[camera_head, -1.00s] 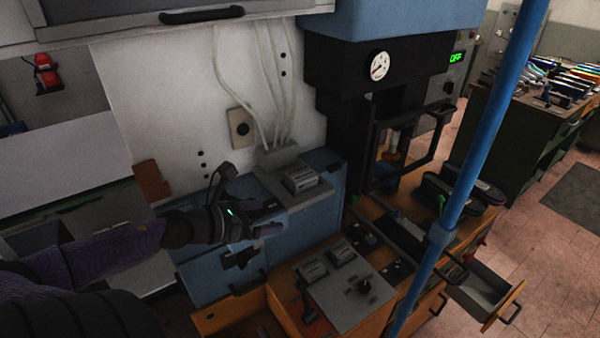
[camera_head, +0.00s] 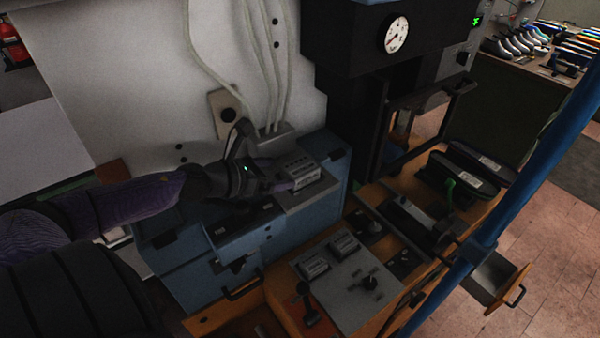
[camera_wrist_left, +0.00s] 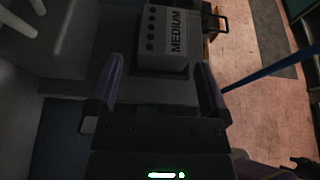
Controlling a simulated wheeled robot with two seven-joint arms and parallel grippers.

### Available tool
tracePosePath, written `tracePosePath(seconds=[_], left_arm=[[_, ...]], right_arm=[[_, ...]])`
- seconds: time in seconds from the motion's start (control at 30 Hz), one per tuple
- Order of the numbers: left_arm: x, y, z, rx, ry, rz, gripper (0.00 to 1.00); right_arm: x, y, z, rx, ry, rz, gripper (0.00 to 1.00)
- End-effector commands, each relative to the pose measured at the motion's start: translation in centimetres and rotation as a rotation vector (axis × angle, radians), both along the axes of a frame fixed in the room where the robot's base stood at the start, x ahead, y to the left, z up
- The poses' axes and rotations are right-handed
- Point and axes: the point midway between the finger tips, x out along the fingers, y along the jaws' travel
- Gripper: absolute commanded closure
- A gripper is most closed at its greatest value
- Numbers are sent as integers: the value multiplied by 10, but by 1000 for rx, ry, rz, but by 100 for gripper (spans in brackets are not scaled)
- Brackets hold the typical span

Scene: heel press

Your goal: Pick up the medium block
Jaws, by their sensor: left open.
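The medium block (camera_wrist_left: 168,38) is a grey block with "MEDIUM" and a row of dark dots on its top. It sits on a grey plate on top of the blue cabinet, and it shows in the head view (camera_head: 303,172). My left gripper (camera_wrist_left: 160,72) is open, with its two purple fingers apart and pointing at the block. The block lies ahead, between the lines of the fingers, and the right finger is close to its near corner. In the head view the left gripper (camera_head: 283,188) is beside the block's left side. Contact cannot be told.
The press frame (camera_head: 375,130) and the blue post (camera_head: 530,185) stand to the right. Cables hang behind the block. An open drawer (camera_head: 490,275) is at lower right.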

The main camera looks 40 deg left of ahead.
Motion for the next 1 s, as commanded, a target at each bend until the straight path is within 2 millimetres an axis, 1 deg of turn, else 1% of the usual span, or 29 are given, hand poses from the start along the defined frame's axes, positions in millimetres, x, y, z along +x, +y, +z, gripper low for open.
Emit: tracePosePath(seconds=[0.1, 0.27, 0.4, 0.53, 0.77, 0.8, 0.97, 1.0], left_arm=[[11, -4, 0, 4, -5, -1, 0], [25, -10, -2, 1, -5, 0, 0], [37, -13, -9, -1, -4, 3, 0], [42, -15, -12, 0, -1, 1, 0], [43, -15, -13, 1, 0, 0, 0], [43, -15, -13, 1, 0, 0, 8], [43, -15, -13, 1, 0, 0, 42], [43, -15, -13, 1, 0, 0, 51]], right_arm=[[0, 0, 0, 0, 0, 0, 21], [0, 0, 5, 0, 0, -1, 21], [0, 0, 8, 0, -1, -1, 21], [0, 2, 8, 4, -1, -2, 21], [0, 4, 8, 6, -1, -3, 21], [0, 4, 8, 6, -1, -3, 21], [0, 4, 8, 6, -1, -1, 21], [0, 4, 8, 5, -1, -2, 21]])
